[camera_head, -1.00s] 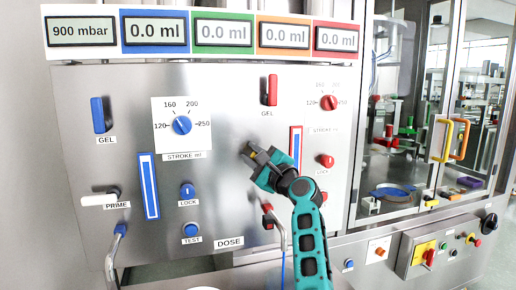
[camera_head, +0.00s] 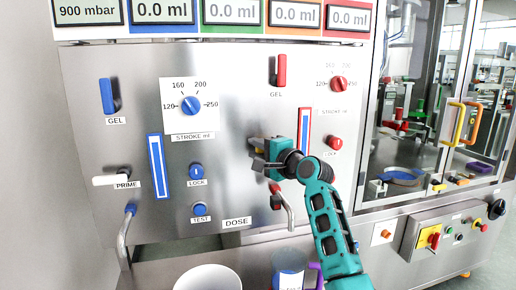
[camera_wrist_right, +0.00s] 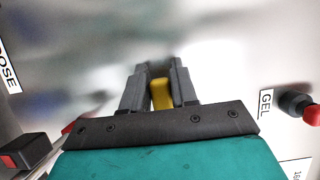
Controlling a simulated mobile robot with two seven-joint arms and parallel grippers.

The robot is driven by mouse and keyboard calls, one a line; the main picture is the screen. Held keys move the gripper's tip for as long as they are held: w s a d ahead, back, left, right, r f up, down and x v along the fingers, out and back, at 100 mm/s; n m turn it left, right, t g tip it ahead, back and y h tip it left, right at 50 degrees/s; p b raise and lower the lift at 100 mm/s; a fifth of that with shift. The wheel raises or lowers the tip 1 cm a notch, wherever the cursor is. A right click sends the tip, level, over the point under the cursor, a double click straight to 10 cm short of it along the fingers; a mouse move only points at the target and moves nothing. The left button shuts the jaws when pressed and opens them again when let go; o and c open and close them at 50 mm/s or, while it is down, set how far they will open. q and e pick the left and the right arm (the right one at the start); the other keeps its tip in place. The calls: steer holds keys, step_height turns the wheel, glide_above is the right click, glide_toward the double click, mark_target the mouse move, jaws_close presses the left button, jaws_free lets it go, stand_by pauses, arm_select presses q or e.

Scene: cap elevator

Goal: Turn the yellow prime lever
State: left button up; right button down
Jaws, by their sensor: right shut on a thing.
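The yellow lever (camera_wrist_right: 161,93) sits between the two dark fingers of my right gripper (camera_wrist_right: 158,85) in the right wrist view. In the head view my right gripper (camera_head: 260,156) is at the middle of the steel panel, with its fingers pointing left. It is shut on the yellow lever, which is mostly hidden there behind the fingers. The label for this lever cannot be seen. A white lever (camera_head: 110,180) on the panel's left side has a PRIME label beside it. My left gripper is not in view.
The red GEL lever (camera_head: 281,71) is above my gripper, and a red LOCK knob (camera_head: 335,143) is to its right. A red-knobbed metal handle (camera_head: 287,208) is just below. A white tub (camera_head: 208,278) and a blue-labelled container (camera_head: 289,268) stand below the panel.

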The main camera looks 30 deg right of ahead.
stand_by(0.4)
steer(key=c, duration=1)
jaws_free()
steer(key=shift+o, duration=0.2)
steer(key=s+d, duration=0.2)
steer(key=s, duration=1)
steer(key=shift+s+b, duration=0.4)
